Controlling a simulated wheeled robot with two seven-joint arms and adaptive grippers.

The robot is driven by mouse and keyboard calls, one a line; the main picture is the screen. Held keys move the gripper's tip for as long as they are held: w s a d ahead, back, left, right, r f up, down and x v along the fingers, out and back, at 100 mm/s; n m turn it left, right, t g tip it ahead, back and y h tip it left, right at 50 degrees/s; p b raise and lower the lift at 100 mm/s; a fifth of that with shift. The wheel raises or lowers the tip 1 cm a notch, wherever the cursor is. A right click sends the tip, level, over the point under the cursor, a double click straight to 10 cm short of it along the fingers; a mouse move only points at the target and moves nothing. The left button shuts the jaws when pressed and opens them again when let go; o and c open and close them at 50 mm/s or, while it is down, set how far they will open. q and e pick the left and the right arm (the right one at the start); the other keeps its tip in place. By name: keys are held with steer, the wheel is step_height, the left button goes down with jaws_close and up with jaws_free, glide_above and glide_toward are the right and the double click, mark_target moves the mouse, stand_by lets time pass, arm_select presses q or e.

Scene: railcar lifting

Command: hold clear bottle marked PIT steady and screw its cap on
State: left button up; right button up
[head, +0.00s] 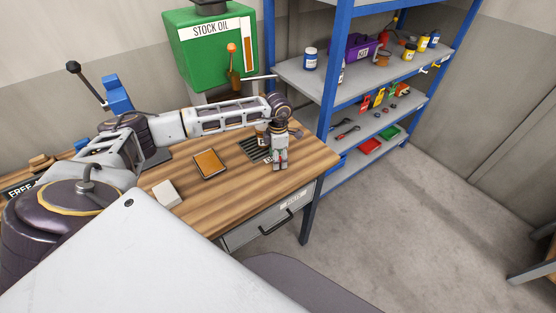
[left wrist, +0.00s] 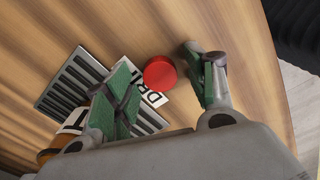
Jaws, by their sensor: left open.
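My left gripper (head: 280,162) points down over the right end of the wooden bench. In the left wrist view its green-padded fingers (left wrist: 158,60) are spread. A round red cap (left wrist: 159,73) shows between them, over the edge of a white label; I cannot tell whether the fingers touch it. A bottle with amber-brown contents and a white label (left wrist: 72,124) is beside the left finger, partly hidden by it. Its marking is unreadable, so I cannot confirm PIT. In the head view a bottle (head: 261,133) shows partly behind the gripper. My right gripper is not in view.
A slotted dark drip tray (left wrist: 72,84) lies under the gripper on the bench (head: 215,207). An amber-topped tray (head: 208,163) and a white block (head: 166,193) lie left. The green stock oil tank (head: 213,55) and blue shelving (head: 325,130) stand behind and right.

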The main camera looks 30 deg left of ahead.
arm_select(q)
steer(key=shift+c, duration=0.4)
steer(key=c, duration=0.7)
steer(key=shift+c, duration=0.2)
steer(key=shift+r, duration=0.15)
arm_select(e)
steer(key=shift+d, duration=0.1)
arm_select(q)
step_height(320, 180, up, 10)
steer(key=b, duration=0.1)
steer(key=shift+b, duration=0.4)
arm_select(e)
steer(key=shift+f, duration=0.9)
